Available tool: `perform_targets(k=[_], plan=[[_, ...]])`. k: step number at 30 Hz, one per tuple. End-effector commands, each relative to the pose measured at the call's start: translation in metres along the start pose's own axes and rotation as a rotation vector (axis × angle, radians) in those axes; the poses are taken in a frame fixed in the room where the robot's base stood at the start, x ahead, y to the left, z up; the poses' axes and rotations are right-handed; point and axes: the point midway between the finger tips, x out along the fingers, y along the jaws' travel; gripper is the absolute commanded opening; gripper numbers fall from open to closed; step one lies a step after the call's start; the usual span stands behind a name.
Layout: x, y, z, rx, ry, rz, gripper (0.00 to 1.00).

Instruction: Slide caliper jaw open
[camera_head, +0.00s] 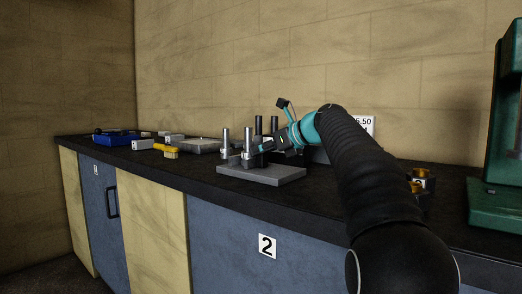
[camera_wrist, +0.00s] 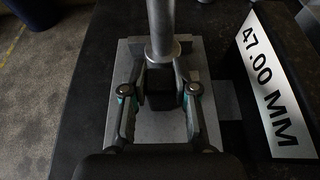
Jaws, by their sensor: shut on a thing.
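A grey base plate (camera_head: 262,176) with several upright metal posts (camera_head: 225,140) stands on the bench. I take it for the caliper fixture, but its jaws are hard to tell apart. My gripper (camera_head: 264,147) reaches in low among the posts from the right. In the wrist view my gripper (camera_wrist: 160,90) is shut on a dark block (camera_wrist: 160,100) just in front of a metal post (camera_wrist: 161,30), above the plate (camera_wrist: 160,126). I take the block for the grip of the sliding jaw. A white label (camera_wrist: 276,85) reading 47.00 MM lies to the right.
The dark bench top (camera_head: 190,172) runs along a tan wall. A blue tray (camera_head: 115,138), a yellow-handled tool (camera_head: 165,148) and grey blocks lie to the left. Small brass-coloured parts (camera_head: 419,180) and a green machine (camera_head: 505,130) stand to the right. The bench front edge is clear.

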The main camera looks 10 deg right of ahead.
Motion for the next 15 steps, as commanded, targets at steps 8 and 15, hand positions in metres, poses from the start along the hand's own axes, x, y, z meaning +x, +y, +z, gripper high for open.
perform_targets(k=[8, 15], plan=[[-0.025, 0.000, -0.010, 0.001, 0.001, 0.000, 0.00], [-0.026, -0.001, -0.012, 0.001, 0.003, -0.001, 0.00]])
